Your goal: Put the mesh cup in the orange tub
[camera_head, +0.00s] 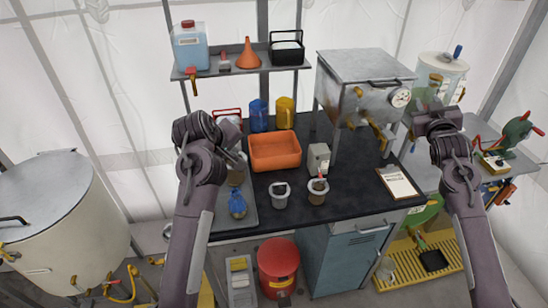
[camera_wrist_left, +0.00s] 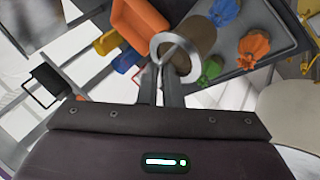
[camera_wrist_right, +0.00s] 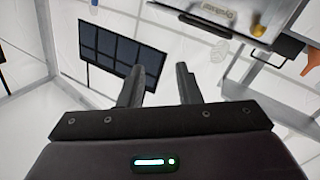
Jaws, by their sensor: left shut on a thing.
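The mesh cup, a brown cylinder with a silver rim (camera_wrist_left: 197,38), is in the left wrist view, at the tips of my left gripper (camera_wrist_left: 165,68). My left gripper is shut on its rim. In the head view the left gripper (camera_head: 239,158) is over the grey tray, just left of the orange tub (camera_head: 275,153); the cup there is mostly hidden by the arm. The tub stands on the dark bench, and its edge also shows in the left wrist view (camera_wrist_left: 142,22). My right gripper (camera_wrist_right: 160,75) is open and empty, raised at the right by the metal box.
The grey tray (camera_head: 248,217) holds a blue bag (camera_head: 237,203). Two small pots (camera_head: 280,195) (camera_head: 318,191) stand in front of the tub. Blue and yellow jugs (camera_head: 259,115) (camera_head: 285,112) stand behind it. A metal box (camera_head: 365,85) and clipboard (camera_head: 397,182) are at right.

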